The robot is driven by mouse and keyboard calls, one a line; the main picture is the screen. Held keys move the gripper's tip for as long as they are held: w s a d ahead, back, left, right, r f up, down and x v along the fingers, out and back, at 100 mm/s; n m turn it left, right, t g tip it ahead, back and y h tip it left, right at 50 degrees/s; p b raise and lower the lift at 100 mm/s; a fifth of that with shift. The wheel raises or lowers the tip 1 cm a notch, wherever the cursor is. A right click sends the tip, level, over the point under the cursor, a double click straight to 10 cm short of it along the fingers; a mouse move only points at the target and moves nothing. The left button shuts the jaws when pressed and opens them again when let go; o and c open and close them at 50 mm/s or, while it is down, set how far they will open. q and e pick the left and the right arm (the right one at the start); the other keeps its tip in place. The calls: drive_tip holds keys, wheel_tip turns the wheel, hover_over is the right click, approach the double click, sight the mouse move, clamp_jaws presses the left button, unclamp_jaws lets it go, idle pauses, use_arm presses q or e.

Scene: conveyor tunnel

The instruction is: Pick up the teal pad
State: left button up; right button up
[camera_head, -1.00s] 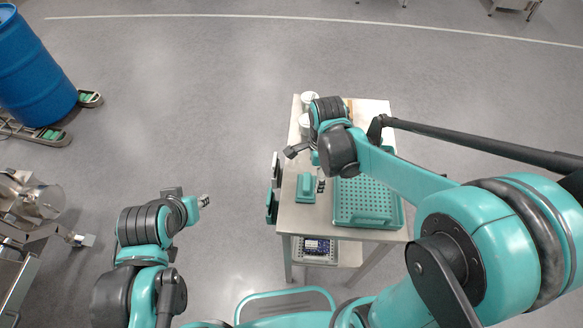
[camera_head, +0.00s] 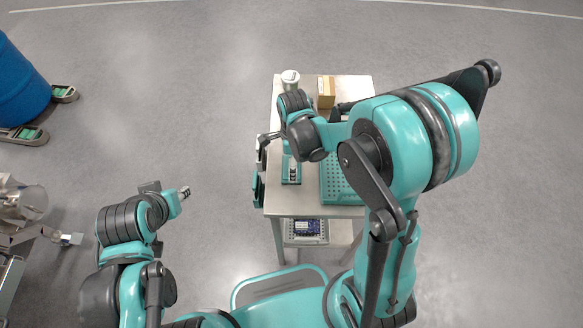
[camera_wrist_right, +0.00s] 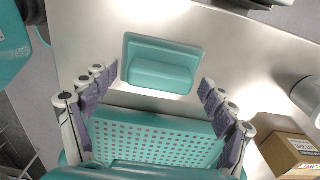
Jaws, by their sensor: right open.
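The teal pad (camera_wrist_right: 162,65) is a rounded block with a raised grip, lying flat on the metal table top. It also shows in the head view (camera_head: 290,180), partly hidden under my right gripper. My right gripper (camera_wrist_right: 160,80) is open and empty. In the right wrist view its finger pairs stand left and right of the pad's near side, with no clear contact. In the head view the right gripper (camera_head: 293,171) is over the pad. My left gripper (camera_head: 184,192) hangs over the floor, left of the table; its jaws are too small to read.
A perforated teal tray (camera_wrist_right: 150,138) lies beside the pad. A cardboard box (camera_head: 326,91) and a white container (camera_head: 290,79) stand at the table's far end. Dark holders (camera_head: 258,180) hang on the table's left edge. A lower shelf carries a blue item (camera_head: 306,227).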

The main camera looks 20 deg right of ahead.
drive_tip(key=shift+c, duration=0.2)
drive_tip(key=c, duration=1.2)
drive_tip(key=shift+r, duration=0.2)
drive_tip(key=shift+r, duration=0.35)
drive_tip(key=r, duration=0.1)
drive_tip(key=r+p, duration=0.2)
drive_tip(key=r, duration=0.1)
drive_tip(key=shift+s+d, duration=0.25)
drive_tip(key=shift+s, duration=0.1)
drive_tip(key=s+d+r+p, duration=0.1)
drive_tip(key=s+d+r, duration=0.1)
drive_tip(key=s, duration=0.1)
drive_tip(key=s+d+r+p, duration=0.1)
drive_tip(key=s+d+r, duration=0.1)
drive_tip(key=s, duration=0.1)
drive_tip(key=s+d+r+p, duration=0.1)
drive_tip(key=s+d+r, duration=0.1)
drive_tip(key=s, duration=0.1)
drive_tip(key=shift+d, duration=0.15)
drive_tip(key=shift+w, duration=0.1)
